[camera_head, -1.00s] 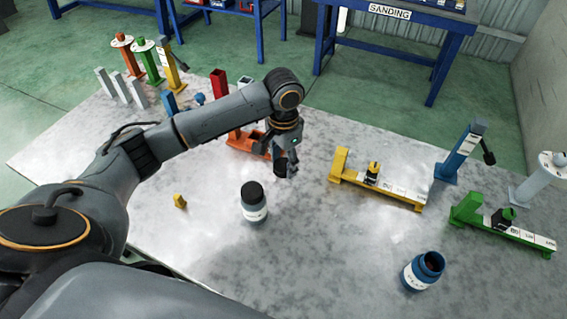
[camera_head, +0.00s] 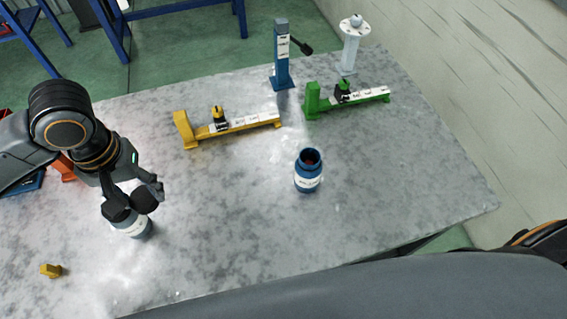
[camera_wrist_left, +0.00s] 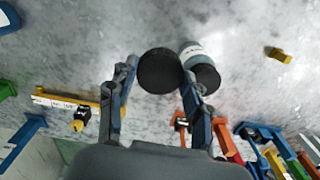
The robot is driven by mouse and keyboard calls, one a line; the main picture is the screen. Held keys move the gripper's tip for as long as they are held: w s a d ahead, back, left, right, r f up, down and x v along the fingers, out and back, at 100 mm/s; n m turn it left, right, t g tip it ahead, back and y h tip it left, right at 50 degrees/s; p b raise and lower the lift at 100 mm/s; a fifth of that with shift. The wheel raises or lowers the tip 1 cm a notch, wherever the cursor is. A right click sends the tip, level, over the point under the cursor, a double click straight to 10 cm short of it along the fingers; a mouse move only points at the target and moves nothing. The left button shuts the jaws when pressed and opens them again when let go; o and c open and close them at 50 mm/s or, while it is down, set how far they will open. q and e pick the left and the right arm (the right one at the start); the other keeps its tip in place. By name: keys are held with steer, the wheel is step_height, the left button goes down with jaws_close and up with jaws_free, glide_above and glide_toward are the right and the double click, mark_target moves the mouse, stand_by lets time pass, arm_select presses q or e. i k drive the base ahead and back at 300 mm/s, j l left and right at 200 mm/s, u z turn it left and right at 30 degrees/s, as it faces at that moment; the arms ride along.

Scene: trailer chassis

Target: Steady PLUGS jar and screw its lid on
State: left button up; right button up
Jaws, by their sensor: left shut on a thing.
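An open blue jar (camera_head: 306,180) with a white label stands upright on the table; its label is too small to read, and something reddish shows inside. My left gripper (camera_head: 140,197) is shut on a black lid, which shows clearly between the fingers in the left wrist view (camera_wrist_left: 160,70). The gripper is well left of the open jar. A grey-blue jar (camera_head: 136,228) with its own black cap stands below and beside the held lid, partly hidden by it; it also shows in the left wrist view (camera_wrist_left: 190,50). My right gripper is out of view.
A yellow gauge stand (camera_head: 235,126) and a green one (camera_head: 350,103) lie behind the open jar. A blue post (camera_head: 282,65) and a white post (camera_head: 350,45) stand at the back. A small yellow block (camera_head: 50,270) lies front left. The table around the open jar is clear.

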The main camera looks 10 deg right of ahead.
mark_target(307, 177)
steer(key=k+j+z, duration=0.2)
steer(key=z, duration=0.15)
steer(key=k+j+z, duration=0.25)
steer(key=z, duration=0.15)
steer(key=k+j+z, duration=0.15)
steer(key=z, duration=0.2)
steer(key=k, duration=0.1)
